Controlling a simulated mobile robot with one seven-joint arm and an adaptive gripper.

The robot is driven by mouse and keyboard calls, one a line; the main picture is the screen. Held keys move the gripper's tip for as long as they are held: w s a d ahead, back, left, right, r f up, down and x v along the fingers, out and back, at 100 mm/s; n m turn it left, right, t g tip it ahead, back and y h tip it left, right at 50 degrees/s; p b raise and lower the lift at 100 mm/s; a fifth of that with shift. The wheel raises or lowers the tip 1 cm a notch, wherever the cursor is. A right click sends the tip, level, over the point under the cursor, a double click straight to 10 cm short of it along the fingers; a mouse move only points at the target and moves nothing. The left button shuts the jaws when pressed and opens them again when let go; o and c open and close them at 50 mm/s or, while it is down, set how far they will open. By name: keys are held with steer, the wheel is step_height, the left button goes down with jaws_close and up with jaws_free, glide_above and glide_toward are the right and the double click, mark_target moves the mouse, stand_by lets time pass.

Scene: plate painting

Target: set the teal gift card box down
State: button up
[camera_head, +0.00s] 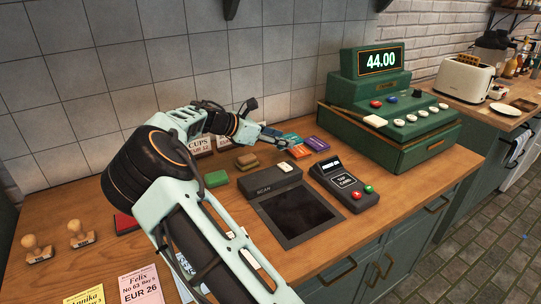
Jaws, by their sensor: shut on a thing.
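My gripper (274,137) is near the back of the wooden counter, left of the green cash register, with its fingers pointing right. It is shut on the teal gift card box (291,138), of which only a small part shows at the fingertips. An orange box (298,151) and a purple box (317,143) lie close by on the counter. I cannot tell whether the teal box touches the counter or its neighbours.
A scanner (298,215) and a card terminal (343,184) stand in front. The green cash register (395,125) is at the right. Brown and green blocks (216,179) and a sign (199,147) are near my arm. Two stamps (79,235) stand at the left.

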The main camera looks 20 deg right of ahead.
mark_target(270, 162)
steer(key=f, duration=0.1)
steer(key=w+a+f, duration=0.2)
steer(key=f, duration=0.1)
steer(key=shift+w+a, duration=0.1)
steer(key=shift+w, duration=0.15)
steer(key=shift+w+a+f, duration=0.1)
steer(key=shift+f, duration=1.55)
steer(key=shift+f, duration=0.1)
steer(key=o, duration=0.7)
steer(key=shift+a+r, duration=0.25)
steer(key=shift+a, duration=0.05)
steer(key=v, duration=1.1)
steer(key=shift+a, duration=0.15)
